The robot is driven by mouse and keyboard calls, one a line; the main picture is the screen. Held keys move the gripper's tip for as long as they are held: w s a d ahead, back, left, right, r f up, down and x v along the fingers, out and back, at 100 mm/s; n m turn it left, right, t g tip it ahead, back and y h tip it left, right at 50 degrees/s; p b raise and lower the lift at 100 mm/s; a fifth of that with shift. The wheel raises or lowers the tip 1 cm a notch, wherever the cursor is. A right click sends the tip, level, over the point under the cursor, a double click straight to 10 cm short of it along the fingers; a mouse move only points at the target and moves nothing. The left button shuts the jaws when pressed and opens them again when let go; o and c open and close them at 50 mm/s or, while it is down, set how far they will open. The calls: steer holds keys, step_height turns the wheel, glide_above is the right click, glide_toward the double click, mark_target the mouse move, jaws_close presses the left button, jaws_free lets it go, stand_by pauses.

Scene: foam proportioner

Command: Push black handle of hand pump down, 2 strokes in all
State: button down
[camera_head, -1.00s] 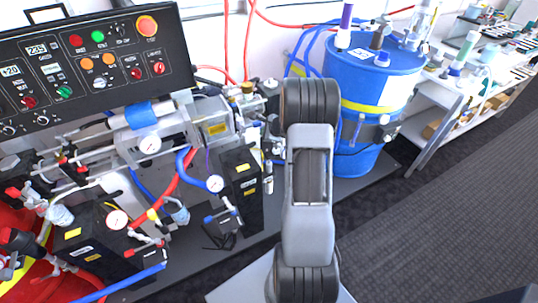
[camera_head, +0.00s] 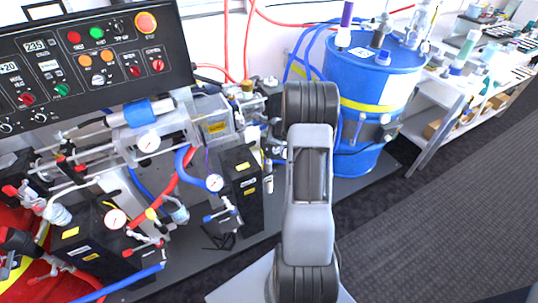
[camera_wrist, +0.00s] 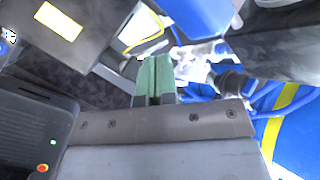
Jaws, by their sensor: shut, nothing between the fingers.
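My gripper (camera_wrist: 153,80) shows in the wrist view as two green fingers side by side, shut with nothing between them. In the head view my own arm hides the gripper. A dark rounded fitting (camera_wrist: 235,82) lies just right of the fingertips in the wrist view, apart from them in the picture. I cannot tell whether it belongs to the hand pump. I cannot pick out the black pump handle with certainty in either view. Pale, blurred metal parts (camera_wrist: 192,68) lie beyond the fingertips.
A blue drum (camera_head: 375,80) with a yellow band stands right of my arm, bottles and fittings on its lid. The control panel (camera_head: 90,65), gauges and hoses crowd the left. A black box (camera_head: 243,190) stands left of my arm. Open floor (camera_head: 440,220) lies at right.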

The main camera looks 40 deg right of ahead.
steer(key=b, duration=0.4)
glide_above(268, 153)
step_height(268, 153, down, 6)
steer(key=shift+s+r, duration=0.1)
steer(key=shift+s, duration=0.05)
steer(key=shift+f+b, duration=0.6)
steer(key=shift+b, duration=0.1)
steer(key=shift+f+b, duration=2.15)
steer(key=shift+b, duration=0.4)
stand_by(2.7)
steer(key=shift+r, duration=0.2)
steer(key=shift+r+p, duration=1.45)
steer(key=shift+r, duration=0.5)
